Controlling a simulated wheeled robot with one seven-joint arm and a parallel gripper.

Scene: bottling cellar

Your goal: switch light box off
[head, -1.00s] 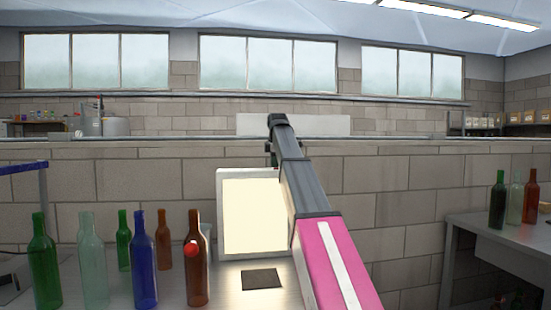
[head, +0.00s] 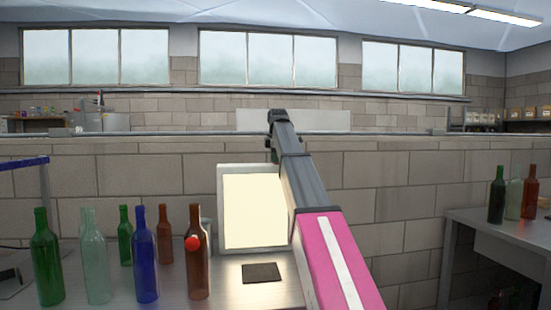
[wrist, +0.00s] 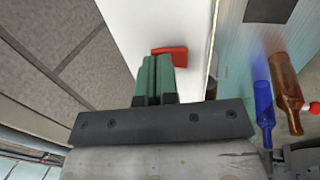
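The light box (head: 255,210) stands upright on the bench, with a pale cream panel in a grey-white frame. Its white casing (wrist: 125,30) fills the middle of the wrist view. A red switch (wrist: 170,54) sits on that casing, slightly tilted; it is hidden in the head view. My gripper (wrist: 155,62) has its green fingers together with nothing between them. The fingertips are right at the red switch; I cannot tell whether they touch it. In the head view my gripper (head: 271,152) is above the box's upper right edge, partly hidden by my arm.
Several bottles stand left of the box, among them a blue bottle (head: 145,255) and a brown bottle (head: 196,270) with a red round spot in front. A dark square (head: 262,272) lies before the box. A block wall (head: 400,200) is behind. More bottles stand on the right table (head: 490,225).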

